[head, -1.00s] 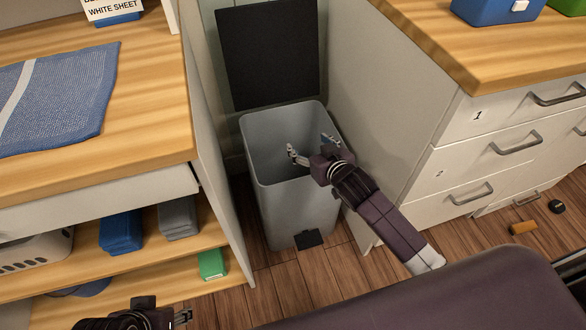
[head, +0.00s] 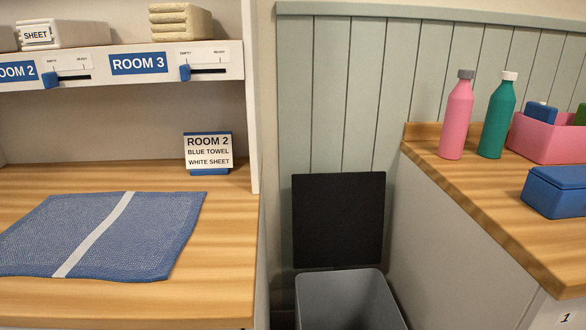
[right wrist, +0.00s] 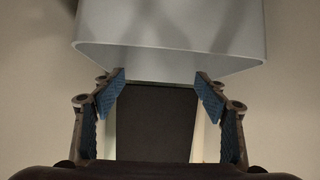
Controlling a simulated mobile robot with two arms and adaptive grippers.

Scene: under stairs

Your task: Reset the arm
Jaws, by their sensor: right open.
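My right gripper (right wrist: 160,100) shows in the right wrist view, open, with blue pads on its two fingers and nothing between them. A pale grey bin-like body (right wrist: 170,30) fills the upper part of that view, beyond the fingertips. A dark panel shows between the fingers. In the head view neither gripper is in sight. The grey bin (head: 345,300) stands at the bottom middle with its black lid (head: 338,220) raised. Only the upper part of the bin shows, and its inside looks empty as far as I see.
A blue towel (head: 105,235) with a white stripe lies on the left wooden counter (head: 200,295), near a Room 2 sign (head: 208,152). The right counter (head: 480,215) holds a pink bottle (head: 456,120), a green bottle (head: 497,118), a pink bin (head: 545,138) and a blue box (head: 556,190).

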